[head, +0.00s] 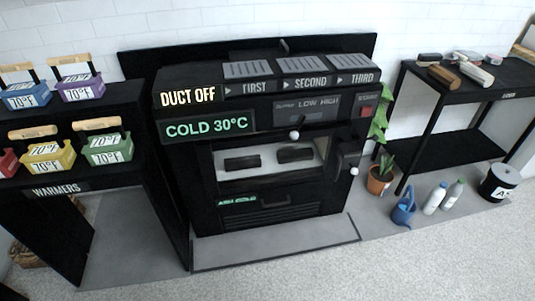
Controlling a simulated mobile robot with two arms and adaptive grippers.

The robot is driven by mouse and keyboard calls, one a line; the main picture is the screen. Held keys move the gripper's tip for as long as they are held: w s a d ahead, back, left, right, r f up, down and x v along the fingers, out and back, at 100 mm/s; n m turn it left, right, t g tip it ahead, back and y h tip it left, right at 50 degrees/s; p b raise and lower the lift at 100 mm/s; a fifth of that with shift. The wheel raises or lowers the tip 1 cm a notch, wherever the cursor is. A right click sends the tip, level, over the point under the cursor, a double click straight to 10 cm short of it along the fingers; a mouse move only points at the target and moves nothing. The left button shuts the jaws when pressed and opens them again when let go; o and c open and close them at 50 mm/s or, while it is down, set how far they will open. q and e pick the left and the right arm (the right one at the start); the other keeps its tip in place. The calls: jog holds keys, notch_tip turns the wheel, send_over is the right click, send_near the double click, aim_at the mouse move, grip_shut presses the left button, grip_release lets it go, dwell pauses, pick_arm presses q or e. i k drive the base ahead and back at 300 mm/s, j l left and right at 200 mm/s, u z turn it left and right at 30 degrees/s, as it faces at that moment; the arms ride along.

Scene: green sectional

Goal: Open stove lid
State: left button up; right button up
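The black stove (270,215) stands against the white brick wall in the middle of the head view. Its front has a window-like opening (270,163) with two dark blocks inside on a light surface. I cannot tell whether a clear pane covers it. A small white knob (294,134) sits above the opening, and another (354,171) is at the right side near a dark handle-like part. Three grey slatted panels (303,65) lie on top, above the labels FIRST, SECOND and THIRD. Signs read DUCT OFF and COLD 30°C. Neither of my grippers is in view.
A black warmer rack (60,190) with several coloured boxes stands at the left. A black table (455,85) is at the right. A potted plant (380,185), blue watering can (403,210), bottles and black bucket (498,184) stand near it. Carpet in front is clear.

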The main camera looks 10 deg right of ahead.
aim_at(262, 54)
jog(key=i, duration=1)
jog(key=z, duration=0.05)
